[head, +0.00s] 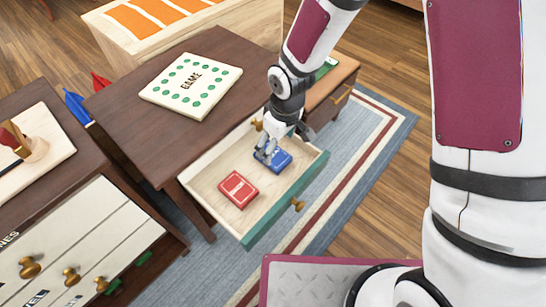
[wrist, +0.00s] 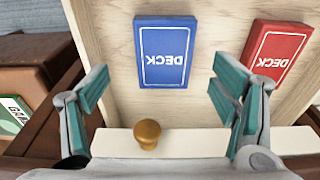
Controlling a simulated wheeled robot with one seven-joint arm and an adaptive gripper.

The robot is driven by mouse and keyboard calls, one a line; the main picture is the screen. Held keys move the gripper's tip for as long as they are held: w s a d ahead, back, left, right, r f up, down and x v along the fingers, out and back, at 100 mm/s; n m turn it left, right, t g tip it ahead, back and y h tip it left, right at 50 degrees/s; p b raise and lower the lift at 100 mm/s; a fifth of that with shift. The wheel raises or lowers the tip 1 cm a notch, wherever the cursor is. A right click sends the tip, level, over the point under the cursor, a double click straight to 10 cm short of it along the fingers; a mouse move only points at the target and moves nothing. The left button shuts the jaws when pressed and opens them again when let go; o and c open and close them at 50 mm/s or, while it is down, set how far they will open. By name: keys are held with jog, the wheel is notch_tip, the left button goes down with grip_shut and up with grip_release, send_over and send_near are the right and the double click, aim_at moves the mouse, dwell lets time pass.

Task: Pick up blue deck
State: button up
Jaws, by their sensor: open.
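The blue deck (head: 272,160) lies flat in the open drawer (head: 215,160), toward its right end in the head view. In the wrist view the blue deck (wrist: 163,52) is fully visible, marked DECK, ahead of and between my fingers. A red deck (head: 238,189) lies apart from it in the same drawer, and also shows in the wrist view (wrist: 277,50). My gripper (head: 266,152) is over the drawer, close to the blue deck, and covers part of it in the head view. In the wrist view my gripper (wrist: 160,85) is open and empty.
The drawer front is green with brass knobs (head: 298,204). A white GAME board (head: 191,85) lies on the brown table (head: 130,105) behind the drawer. A cabinet with knobs (head: 75,250) stands at left. Inside the drawer, the floor around both decks is bare.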

aim_at(280, 159)
jog(key=f+b, duration=0.1)
jog(key=f, duration=0.1)
jog(key=a+f+b, duration=0.1)
jog(key=f, duration=0.2)
jog(key=shift+w+a, duration=0.1)
jog(key=shift+w, duration=0.05)
jog(key=shift+r, duration=0.1)
jog(key=c, duration=1.3)
